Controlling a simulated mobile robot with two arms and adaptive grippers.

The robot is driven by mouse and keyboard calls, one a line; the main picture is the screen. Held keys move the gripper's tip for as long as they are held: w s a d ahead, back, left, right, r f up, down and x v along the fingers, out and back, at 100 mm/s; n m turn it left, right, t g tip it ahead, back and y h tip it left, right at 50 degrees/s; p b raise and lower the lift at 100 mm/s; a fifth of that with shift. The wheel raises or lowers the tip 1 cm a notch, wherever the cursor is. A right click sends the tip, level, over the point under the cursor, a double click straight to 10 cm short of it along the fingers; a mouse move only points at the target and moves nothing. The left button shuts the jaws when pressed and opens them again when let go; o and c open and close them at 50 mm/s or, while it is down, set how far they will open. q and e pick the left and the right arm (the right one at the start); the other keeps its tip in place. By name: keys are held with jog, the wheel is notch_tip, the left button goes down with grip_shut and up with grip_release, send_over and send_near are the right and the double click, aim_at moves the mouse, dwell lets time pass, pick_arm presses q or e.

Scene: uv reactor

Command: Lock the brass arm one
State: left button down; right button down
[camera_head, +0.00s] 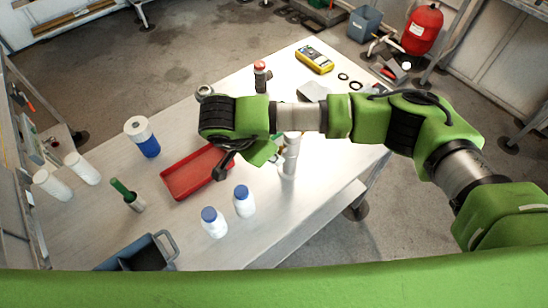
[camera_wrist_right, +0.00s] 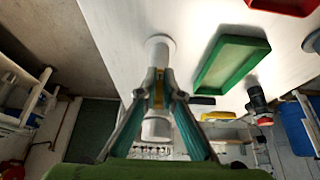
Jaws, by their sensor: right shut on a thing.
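A pale upright cylinder, the reactor (camera_head: 290,158), stands on the bench just right of my right gripper (camera_head: 274,157). In the right wrist view, my right gripper (camera_wrist_right: 160,84) is shut on a narrow brass-coloured piece, the brass arm (camera_wrist_right: 158,94), in front of the reactor's white body (camera_wrist_right: 158,52). My fingers hide part of the brass arm, so its exact angle and any lock mark cannot be made out. My right arm and wrist cover part of the bench in the head view. My left gripper is not in view.
A red tray (camera_head: 190,178) lies left of the gripper. A green tray (camera_wrist_right: 233,65) is beside the reactor. White bottles with blue caps (camera_head: 243,200), a blue-and-white container (camera_head: 143,138), a red-topped device (camera_head: 261,76) and a yellow meter (camera_head: 314,60) stand around the bench.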

jog(key=c, duration=2.2)
grip_release()
jog(key=v, duration=1.2)
jog(key=shift+s+a+f, duration=0.1)
jog(key=shift+a+f, duration=0.05)
jog(key=shift+a, duration=0.1)
